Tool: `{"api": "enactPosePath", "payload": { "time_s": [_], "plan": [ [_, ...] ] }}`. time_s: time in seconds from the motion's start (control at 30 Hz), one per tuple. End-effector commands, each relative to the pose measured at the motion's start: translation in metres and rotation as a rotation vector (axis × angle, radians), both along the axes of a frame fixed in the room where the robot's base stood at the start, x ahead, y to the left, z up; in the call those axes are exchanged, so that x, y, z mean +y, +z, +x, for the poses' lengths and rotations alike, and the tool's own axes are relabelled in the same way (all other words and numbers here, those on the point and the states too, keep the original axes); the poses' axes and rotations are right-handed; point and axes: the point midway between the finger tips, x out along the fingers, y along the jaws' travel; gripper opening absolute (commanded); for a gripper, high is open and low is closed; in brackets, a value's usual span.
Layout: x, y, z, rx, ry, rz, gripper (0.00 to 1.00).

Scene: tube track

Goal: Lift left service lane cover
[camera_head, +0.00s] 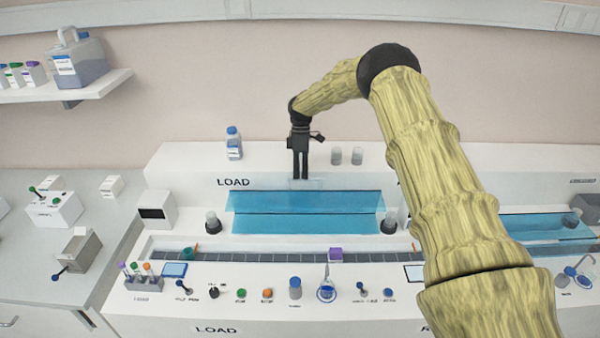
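The left service lane cover (333,201) is a clear blue panel in the white bench, below and to the right of the left LOAD label. A blue surface shows just below its front edge; I cannot tell how far the cover is tilted. A small pale clear tab (314,184) stands at the cover's back edge. My gripper (300,177) points straight down at this tab, its two dark fingers close together with a thin gap. The fingertips overlap the tab in the picture; I cannot tell whether they grip it.
A blue-capped bottle (234,143) and two small grey-capped vials (346,156) stand on the back ledge. Capped posts (213,222) flank the cover. My arm hides part of the bench's right side.

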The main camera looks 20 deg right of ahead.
Motion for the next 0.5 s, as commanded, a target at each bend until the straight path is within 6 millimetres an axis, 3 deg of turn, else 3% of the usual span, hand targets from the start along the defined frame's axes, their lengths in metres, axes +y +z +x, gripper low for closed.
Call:
{"api": "enactPosePath", "payload": {
  "time_s": [0.03,0.13,0.5],
  "plan": [
    [0.0039,-0.0160,-0.0090,0.025,0.003,0.005,0.16],
    [0.0039,-0.0160,-0.0090,0.025,0.003,0.005,0.32],
    [0.0038,-0.0152,-0.0092,0.027,0.004,0.005,0.32]
  ]
}}
